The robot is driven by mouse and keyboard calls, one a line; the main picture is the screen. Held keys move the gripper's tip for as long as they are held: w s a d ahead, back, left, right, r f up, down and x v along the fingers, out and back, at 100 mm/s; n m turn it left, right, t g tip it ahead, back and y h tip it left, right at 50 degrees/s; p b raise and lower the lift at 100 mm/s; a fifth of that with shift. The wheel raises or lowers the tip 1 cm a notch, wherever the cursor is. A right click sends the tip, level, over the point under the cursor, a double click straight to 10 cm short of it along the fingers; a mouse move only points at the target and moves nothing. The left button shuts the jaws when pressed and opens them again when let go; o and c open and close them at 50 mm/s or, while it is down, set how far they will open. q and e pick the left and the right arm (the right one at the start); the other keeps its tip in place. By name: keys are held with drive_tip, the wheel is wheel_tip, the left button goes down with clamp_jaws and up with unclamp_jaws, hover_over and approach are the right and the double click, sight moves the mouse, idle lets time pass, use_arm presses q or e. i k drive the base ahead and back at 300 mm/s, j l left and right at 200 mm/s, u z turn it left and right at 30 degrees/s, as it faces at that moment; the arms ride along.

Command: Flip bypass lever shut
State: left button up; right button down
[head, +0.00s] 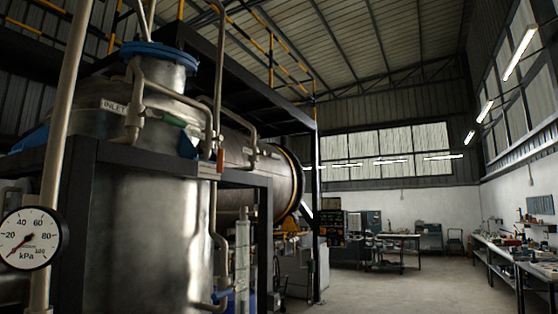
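Neither of my grippers is in view. I cannot pick out the bypass lever with certainty. A small green handle-like part (173,119) lies along the piping beside the INLET label (115,107). A narrow orange-red part (220,161) sits upright on the vertical pipe to its right. Both are too small to tell whether either is a lever or how it is set. The large metal vessel (150,220) with a blue top flange (160,51) fills the left side.
A round kPa pressure gauge (30,238) is at the left edge, its needle pointing lower left. A black steel frame (180,163) crosses before the vessel. A horizontal cylinder (262,180) lies behind. Workbenches (497,252) line the right wall. The floor (410,290) at centre right is clear.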

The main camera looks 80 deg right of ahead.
sight(221, 156)
drive_tip(key=l+z, duration=0.1)
drive_tip(key=z, duration=2.05)
drive_tip(key=i+j, duration=0.25)
drive_tip(key=i, duration=0.25)
drive_tip(key=i+j, duration=0.25)
drive_tip(key=i, duration=0.25)
drive_tip(key=z, duration=1.2)
